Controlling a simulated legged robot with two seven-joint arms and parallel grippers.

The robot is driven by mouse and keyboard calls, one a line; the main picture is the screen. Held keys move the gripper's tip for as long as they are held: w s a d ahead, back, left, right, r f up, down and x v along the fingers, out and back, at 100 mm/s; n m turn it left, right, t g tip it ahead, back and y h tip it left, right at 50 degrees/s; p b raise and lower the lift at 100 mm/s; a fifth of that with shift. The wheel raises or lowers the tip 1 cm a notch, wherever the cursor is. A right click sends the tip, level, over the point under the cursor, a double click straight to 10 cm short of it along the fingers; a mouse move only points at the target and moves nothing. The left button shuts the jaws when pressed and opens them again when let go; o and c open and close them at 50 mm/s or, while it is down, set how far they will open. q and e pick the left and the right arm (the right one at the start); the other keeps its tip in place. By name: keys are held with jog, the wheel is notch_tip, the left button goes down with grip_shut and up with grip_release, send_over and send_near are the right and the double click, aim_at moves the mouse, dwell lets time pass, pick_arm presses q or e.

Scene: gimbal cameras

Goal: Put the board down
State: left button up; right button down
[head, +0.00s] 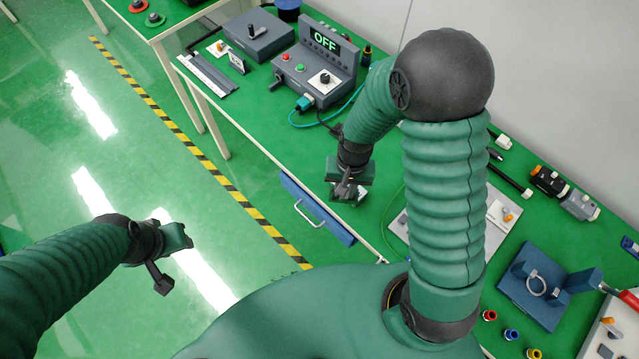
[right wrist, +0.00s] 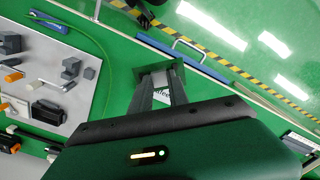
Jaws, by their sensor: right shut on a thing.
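My right gripper (head: 346,190) is over the green table near its front edge, above the blue drawer. In the right wrist view its two dark fingers (right wrist: 158,88) are shut on a small dark green board (right wrist: 146,73) with pale marks between the fingertips. The fingers cover much of it, and whether it touches the table is unclear.
A grey control box with an "OFF" display (head: 324,43) stands at the back of the table (head: 262,108). A grey plate with blocks (right wrist: 58,70) lies beside the right gripper. The blue drawer (head: 318,212) has a handle at the front edge. A blue fixture (head: 532,292) stands at right.

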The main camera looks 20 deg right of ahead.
jog(key=s+d+f+m, duration=0.1)
jog(key=s+f+m, duration=0.5)
jog(key=s+m, duration=0.2)
jog(key=w+d, duration=0.1)
jog(key=w, duration=0.4)
jog(key=w+d+b, duration=0.1)
jog(key=w+d, duration=0.1)
jog(key=w, duration=0.2)
jog(key=w+d, duration=0.1)
jog(key=w, duration=0.4)
jog(key=shift+w+d+f+b, duration=0.15)
jog(key=shift+w+f+b, duration=0.15)
jog(key=shift+f+b, duration=0.1)
notch_tip(320, 180, down, 3)
jog(key=shift+w+f+p, duration=0.1)
jog(key=shift+p, duration=0.25)
jog(key=shift+f, duration=0.15)
jog(key=c, duration=1.3)
grip_release()
jog(key=shift+o, duration=0.2)
